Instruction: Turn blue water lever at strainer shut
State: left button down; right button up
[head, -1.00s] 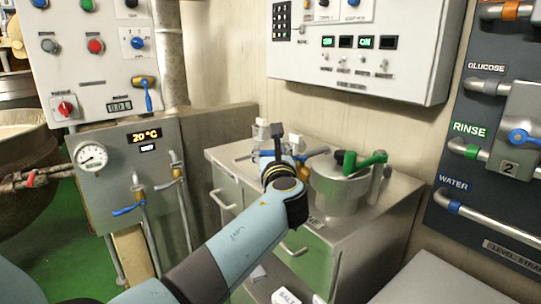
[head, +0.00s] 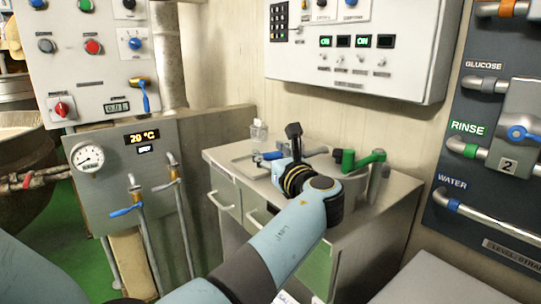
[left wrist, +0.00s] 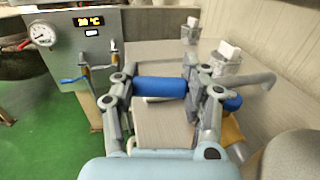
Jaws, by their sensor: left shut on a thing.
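A blue lever (left wrist: 158,88) lies level across the left wrist view, at the small counter with the strainer. Its blue handle also shows in the head view (head: 271,155), beside a grey pipe. My left gripper (left wrist: 160,78) is shut on the blue lever; one finger hides part of it. In the head view the gripper (head: 284,152) is over the counter's left part, partly hidden by its own wrist. The metal strainer pot (head: 378,186) stands right of it, partly behind my left arm. My right gripper is out of view.
A green lever (head: 362,160) sits above the pot. A clear bottle with a white top (head: 258,132) stands at the counter's back. A grey panel with a gauge (head: 88,157) is at left, pipes with a blue WATER ring (head: 454,206) at right.

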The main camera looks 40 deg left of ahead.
pick_arm(q)
jog(key=c, duration=0.6)
grip_release()
notch_tip(320, 180, up, 10)
